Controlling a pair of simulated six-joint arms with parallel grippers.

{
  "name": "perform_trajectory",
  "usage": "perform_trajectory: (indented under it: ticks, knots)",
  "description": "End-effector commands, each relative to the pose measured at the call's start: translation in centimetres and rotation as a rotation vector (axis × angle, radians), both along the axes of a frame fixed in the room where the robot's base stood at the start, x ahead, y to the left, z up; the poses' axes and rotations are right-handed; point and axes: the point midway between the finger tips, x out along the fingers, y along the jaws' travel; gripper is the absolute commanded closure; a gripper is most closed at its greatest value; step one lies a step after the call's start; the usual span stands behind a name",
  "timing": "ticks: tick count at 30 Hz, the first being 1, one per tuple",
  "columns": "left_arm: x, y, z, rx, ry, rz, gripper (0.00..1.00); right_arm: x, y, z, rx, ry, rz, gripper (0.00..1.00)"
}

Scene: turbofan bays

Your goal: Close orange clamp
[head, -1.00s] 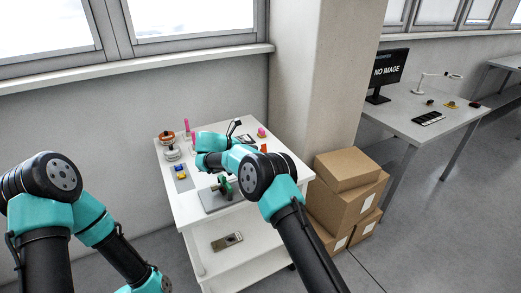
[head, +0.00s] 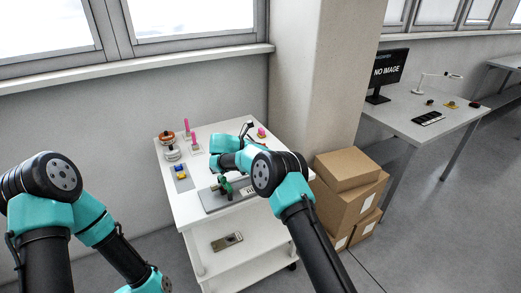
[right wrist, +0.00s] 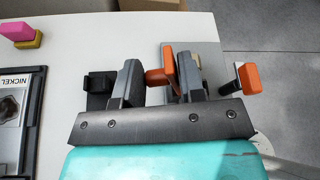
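The orange clamp shows in the right wrist view as an orange handle piece (right wrist: 167,66) and a second orange-tipped lever (right wrist: 249,78) farther right. My right gripper (right wrist: 157,85) has its two dark fingers apart, with the first orange piece between them. This piece is close to the right finger, with a gap on the left; whether it touches cannot be told. The clamp's lower parts are hidden by the fingers and gripper body. My left gripper is outside the frames.
The white cart (head: 205,212) holds pink upright pieces (head: 187,128), an orange-and-white round part (head: 167,138), a blue-and-yellow item (head: 181,172) and a green fixture (head: 225,185). A panel reading NICKEL (right wrist: 12,85) lies left in the wrist view. Cardboard boxes (head: 345,200) stand beside the cart.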

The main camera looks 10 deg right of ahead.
Motion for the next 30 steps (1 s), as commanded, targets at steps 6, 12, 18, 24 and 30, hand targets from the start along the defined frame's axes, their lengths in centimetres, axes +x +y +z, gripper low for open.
perform_trajectory:
  ticks: [6, 12, 18, 24, 30]
  knots:
    - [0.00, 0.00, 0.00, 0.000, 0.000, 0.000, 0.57, 0.04, 0.03, 0.00, 0.001, -0.002, 0.002, 0.94]
    - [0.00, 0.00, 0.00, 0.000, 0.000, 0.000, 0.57, 0.06, 0.04, 0.00, 0.001, -0.002, 0.002, 1.00]
    - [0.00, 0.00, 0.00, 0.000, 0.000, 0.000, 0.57, 0.06, 0.05, 0.00, 0.002, -0.004, 0.003, 1.00]
    - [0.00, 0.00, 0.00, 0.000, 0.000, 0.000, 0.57, 0.04, 0.05, 0.01, 0.004, -0.008, 0.004, 1.00]
    - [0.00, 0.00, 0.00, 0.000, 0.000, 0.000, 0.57, 0.01, 0.05, 0.05, 0.005, -0.017, 0.004, 1.00]
